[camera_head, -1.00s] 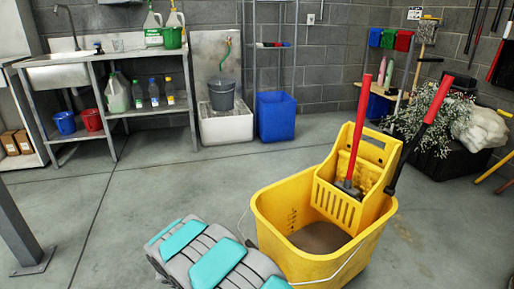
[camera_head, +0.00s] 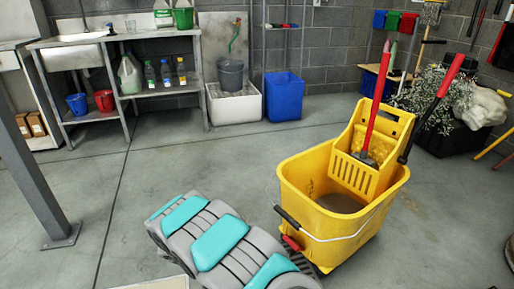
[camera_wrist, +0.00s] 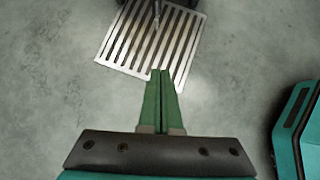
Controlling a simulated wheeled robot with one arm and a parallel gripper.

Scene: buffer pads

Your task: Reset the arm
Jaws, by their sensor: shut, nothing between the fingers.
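My gripper (camera_wrist: 162,72) shows in the wrist view as two green fingers pressed together, with nothing between them. It points over the bare concrete floor, with its tips in front of a slotted metal floor grate (camera_wrist: 135,45). Part of a dark object overlaps the grate's top edge. In the head view my teal and grey arm (camera_head: 218,243) reaches in from the bottom edge; the gripper itself cannot be made out there.
A yellow mop bucket (camera_head: 318,228) with red-handled tools stands close to the right of my arm. A grey post (camera_head: 36,165) stands at the left. A metal shelf (camera_head: 165,97) and a blue bin (camera_head: 284,97) line the back wall. Floor between is clear.

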